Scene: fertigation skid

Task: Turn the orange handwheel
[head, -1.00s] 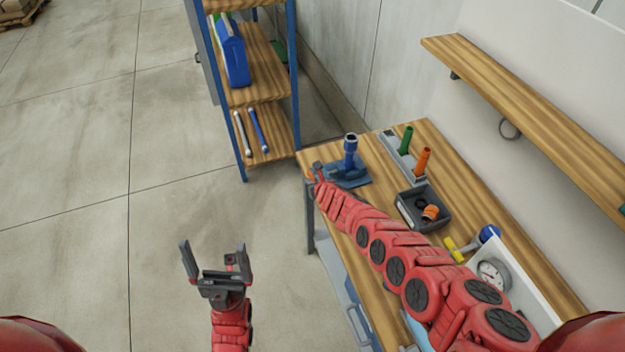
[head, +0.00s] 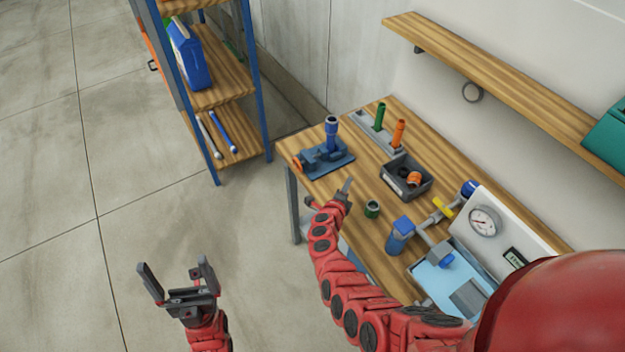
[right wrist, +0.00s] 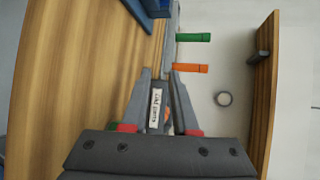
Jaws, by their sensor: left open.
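The orange handwheel (head: 297,164) shows small at the left end of a blue valve fixture (head: 325,158), which stands near the far left corner of the wooden table. A blue upright piece rises from the fixture. My right gripper (head: 328,191) is over the table's left edge, in front of the fixture and apart from the handwheel. Its fingers are spread and empty; they also show apart in the right wrist view (right wrist: 160,74), where the handwheel is not visible. My left gripper (head: 178,272) is open and empty above the floor, left of the table.
A grey parts bin (head: 405,178), a green cup (head: 372,209) and a rack with green and orange handles (head: 378,130) are on the table (head: 350,211). Blue piping and a gauge (head: 484,221) stand at right. A shelf unit (head: 222,88) stands behind; the left floor is clear.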

